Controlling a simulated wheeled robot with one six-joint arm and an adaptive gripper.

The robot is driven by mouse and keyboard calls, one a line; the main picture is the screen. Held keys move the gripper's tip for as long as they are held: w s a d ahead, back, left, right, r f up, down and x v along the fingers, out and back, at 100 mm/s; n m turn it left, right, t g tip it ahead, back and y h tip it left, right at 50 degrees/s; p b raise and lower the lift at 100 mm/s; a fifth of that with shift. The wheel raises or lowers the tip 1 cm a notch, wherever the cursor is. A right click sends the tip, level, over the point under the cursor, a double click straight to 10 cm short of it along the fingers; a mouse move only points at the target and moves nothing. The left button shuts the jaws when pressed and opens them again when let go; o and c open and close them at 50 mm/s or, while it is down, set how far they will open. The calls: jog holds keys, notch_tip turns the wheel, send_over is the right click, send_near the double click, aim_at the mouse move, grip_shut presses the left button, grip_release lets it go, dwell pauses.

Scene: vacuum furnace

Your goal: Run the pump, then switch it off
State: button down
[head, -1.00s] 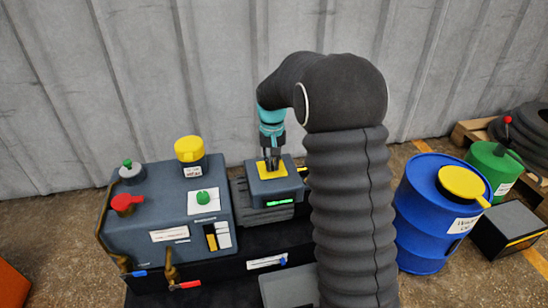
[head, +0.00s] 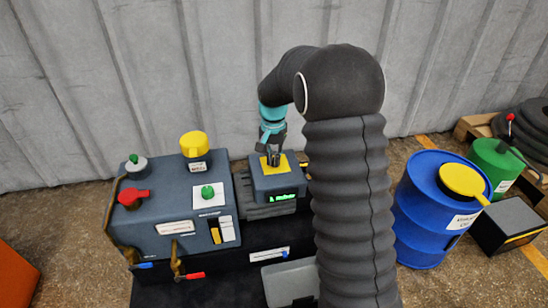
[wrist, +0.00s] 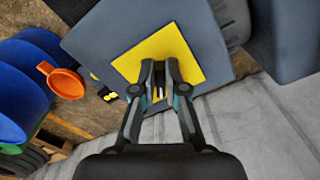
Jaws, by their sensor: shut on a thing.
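A dark grey box with a yellow square plate (head: 283,168) on top stands right of the big panel unit in the head view. A lit green display (head: 283,197) is on its front; its text is too small to read surely. My gripper (head: 273,161) points down at the plate. In the wrist view, the fingertips (wrist: 160,92) are close together over the yellow plate (wrist: 185,52). They are shut on a small switch (wrist: 158,93), mostly hidden between them. I cannot tell its setting.
The panel unit (head: 160,190) on the left carries a red handle (head: 133,197), a yellow cap (head: 193,143) and a green knob (head: 208,191). Red and blue levers hang at its front. A blue drum (head: 425,215) stands right of my arm. The corrugated wall is close behind.

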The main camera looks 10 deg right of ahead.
jog(key=c, duration=1.2)
grip_release()
notch_tip(320, 180, up, 12)
